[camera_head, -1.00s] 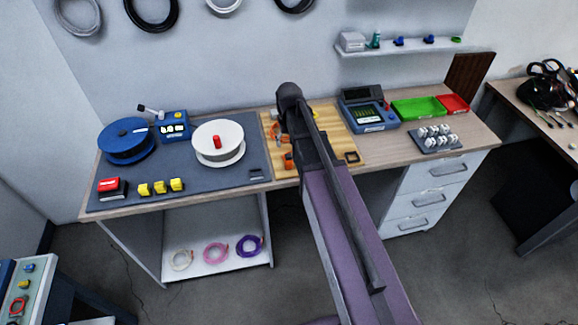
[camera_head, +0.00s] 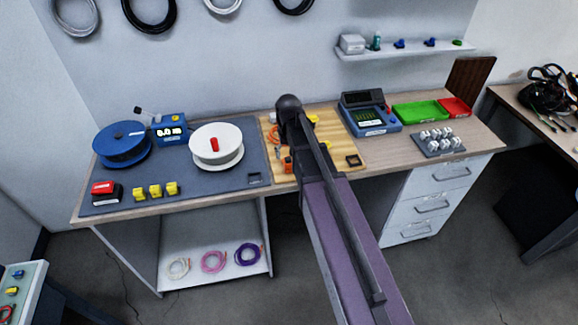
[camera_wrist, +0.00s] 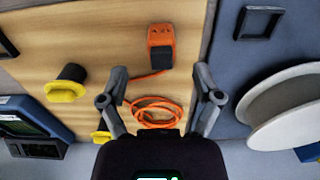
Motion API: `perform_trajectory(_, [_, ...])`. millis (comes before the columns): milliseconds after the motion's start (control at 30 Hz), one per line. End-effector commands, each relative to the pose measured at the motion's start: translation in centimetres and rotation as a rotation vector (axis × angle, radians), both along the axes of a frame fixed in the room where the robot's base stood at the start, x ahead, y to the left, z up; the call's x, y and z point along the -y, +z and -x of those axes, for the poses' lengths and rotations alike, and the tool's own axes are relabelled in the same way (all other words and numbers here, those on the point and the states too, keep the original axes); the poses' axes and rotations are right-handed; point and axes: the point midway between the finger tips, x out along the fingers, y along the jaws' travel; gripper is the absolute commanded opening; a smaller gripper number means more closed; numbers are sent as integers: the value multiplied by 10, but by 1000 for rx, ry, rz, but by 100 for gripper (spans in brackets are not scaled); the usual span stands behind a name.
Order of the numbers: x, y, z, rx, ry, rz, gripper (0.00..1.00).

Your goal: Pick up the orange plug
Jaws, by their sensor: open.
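The orange plug (camera_wrist: 161,40) lies on the wooden board (camera_wrist: 60,30) in the wrist view, an orange block with a dark end facing my gripper. Its orange cable (camera_wrist: 155,112) is coiled between my gripper's fingers. My gripper (camera_wrist: 160,77) is open and empty, its fingertips left and right of the plug's line and short of the plug. In the head view a small orange part of the plug (camera_head: 287,166) shows at the left of my arm, which hides much of the board and my gripper.
Yellow-and-black parts (camera_wrist: 67,84) stand on the board. A white spool (camera_head: 217,160) and blue spool (camera_head: 122,157) are on the grey mat (camera_head: 215,190). A blue meter (camera_head: 369,125), green tray (camera_head: 420,110) and red tray (camera_head: 455,107) are to the right.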

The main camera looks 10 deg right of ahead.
Motion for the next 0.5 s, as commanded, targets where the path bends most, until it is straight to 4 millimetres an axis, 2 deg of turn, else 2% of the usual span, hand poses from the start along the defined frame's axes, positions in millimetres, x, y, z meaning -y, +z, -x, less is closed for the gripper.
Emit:
perform_trajectory(267, [-1,-10,0,0,0,0,83])
perform_trajectory(500, [-2,-29,-1,0,1,0,83])
